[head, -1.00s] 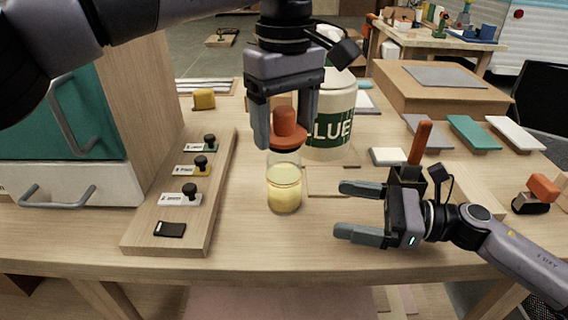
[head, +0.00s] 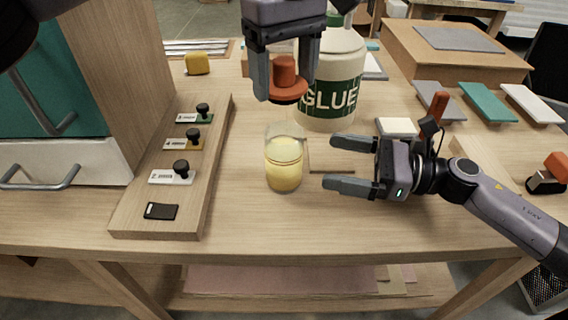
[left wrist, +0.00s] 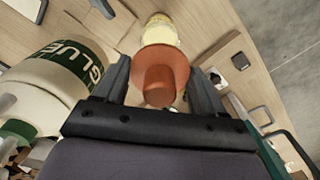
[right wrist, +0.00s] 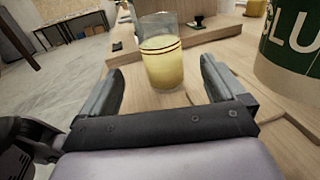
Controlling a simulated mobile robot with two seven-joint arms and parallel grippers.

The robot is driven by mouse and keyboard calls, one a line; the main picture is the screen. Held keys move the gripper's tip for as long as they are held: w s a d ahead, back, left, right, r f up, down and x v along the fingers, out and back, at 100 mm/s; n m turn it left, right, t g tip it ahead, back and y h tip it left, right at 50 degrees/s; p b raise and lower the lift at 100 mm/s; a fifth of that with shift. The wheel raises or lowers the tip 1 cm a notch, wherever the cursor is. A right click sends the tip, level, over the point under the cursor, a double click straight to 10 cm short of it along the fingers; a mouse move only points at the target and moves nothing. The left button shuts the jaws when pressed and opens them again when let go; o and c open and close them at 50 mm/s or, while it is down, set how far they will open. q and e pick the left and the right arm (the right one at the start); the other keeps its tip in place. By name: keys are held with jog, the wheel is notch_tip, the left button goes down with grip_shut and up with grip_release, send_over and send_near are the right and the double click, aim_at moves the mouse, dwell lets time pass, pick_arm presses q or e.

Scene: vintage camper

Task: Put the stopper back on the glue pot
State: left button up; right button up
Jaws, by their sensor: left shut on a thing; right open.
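The orange-red stopper (head: 285,79), a round knob on a wide flange, is held between the fingers of my left gripper (head: 284,72). In the left wrist view the stopper (left wrist: 160,75) sits between both fingers. It hangs above the glue pot, with a visible gap between them. The glue pot (head: 284,165) is a clear glass jar of yellow glue, upright on the table with its top open. It also shows in the right wrist view (right wrist: 161,55). My right gripper (head: 342,164) is open and empty, just right of the pot, its fingers pointing toward it.
A large white GLUE bottle (head: 331,85) stands behind the pot. A wooden board (head: 190,190) with several black-knobbed stamps lies to the left. A cardboard box (head: 450,62) and coloured slabs are at the back right. Bare tabletop lies in front of the pot.

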aim_at(301, 154)
jog(key=x, duration=1)
jog(key=shift+w+a, duration=0.15)
jog(key=c, duration=1.5)
pick_arm(q)
jog(key=shift+f, duration=2.5)
